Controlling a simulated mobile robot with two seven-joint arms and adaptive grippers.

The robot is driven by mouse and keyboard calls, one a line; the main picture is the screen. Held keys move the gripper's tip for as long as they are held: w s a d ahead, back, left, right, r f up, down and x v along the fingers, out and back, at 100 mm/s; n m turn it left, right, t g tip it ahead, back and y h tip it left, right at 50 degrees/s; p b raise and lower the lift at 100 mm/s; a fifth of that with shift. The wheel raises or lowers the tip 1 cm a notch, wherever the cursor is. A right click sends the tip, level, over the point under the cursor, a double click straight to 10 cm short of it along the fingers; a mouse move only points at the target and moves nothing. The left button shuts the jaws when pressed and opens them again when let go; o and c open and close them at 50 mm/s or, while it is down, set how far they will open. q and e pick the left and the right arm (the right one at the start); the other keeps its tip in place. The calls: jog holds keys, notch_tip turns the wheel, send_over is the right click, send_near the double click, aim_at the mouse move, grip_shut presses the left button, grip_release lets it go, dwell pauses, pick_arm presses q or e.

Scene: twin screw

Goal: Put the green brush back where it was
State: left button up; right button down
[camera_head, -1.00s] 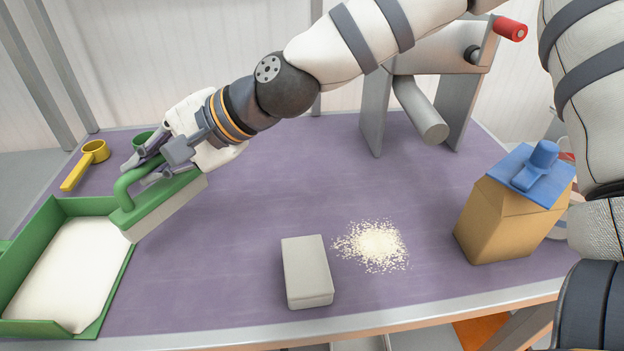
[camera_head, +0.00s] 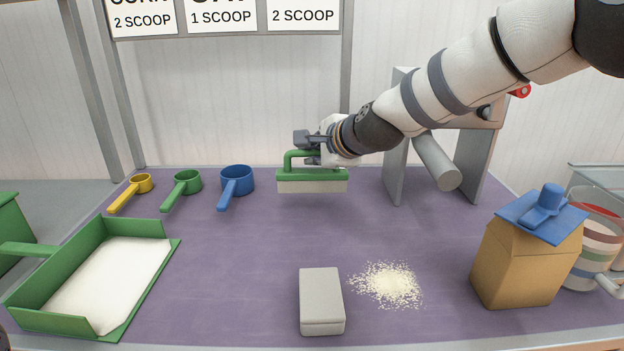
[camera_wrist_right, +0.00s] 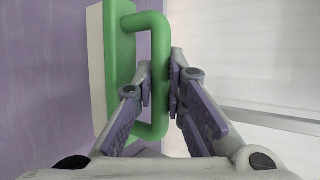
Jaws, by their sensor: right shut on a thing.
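The green brush (camera_head: 312,181) has a green handle and a pale bristle block. It is at the back middle of the purple table in the head view, level, bristles down; I cannot tell if it touches the surface. My right gripper (camera_head: 308,150) is shut on its handle. In the right wrist view the fingers of my right gripper (camera_wrist_right: 160,88) close around the handle of the green brush (camera_wrist_right: 118,65). My left gripper is not in view.
A green dustpan (camera_head: 140,228) with white contents lies at left. Yellow (camera_head: 141,184), green (camera_head: 187,182) and blue (camera_head: 237,180) scoops stand behind it. A grey block (camera_head: 321,300), spilled grains (camera_head: 388,285) and a box with a blue top (camera_head: 520,262) are in front. A metal machine (camera_head: 400,165) stands back right.

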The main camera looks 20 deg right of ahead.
aim_at(318, 171)
jog(key=shift+w+d+f, duration=0.25)
jog(key=shift+w+f, duration=0.4)
jog(key=shift+f, duration=0.15)
jog(key=f, duration=0.3)
jog(key=shift+w+d+f+b, duration=0.1)
jog(key=shift+w+f+b, duration=0.15)
jog(key=shift+f+b, duration=0.15)
jog(key=shift+r, duration=0.25)
jog(key=c, duration=2.1)
grip_release()
jog(key=shift+f, duration=0.25)
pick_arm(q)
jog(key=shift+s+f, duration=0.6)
pick_arm(e)
jog(key=o, duration=0.5)
jog(key=shift+c, duration=0.2)
jog(key=shift+r, duration=0.15)
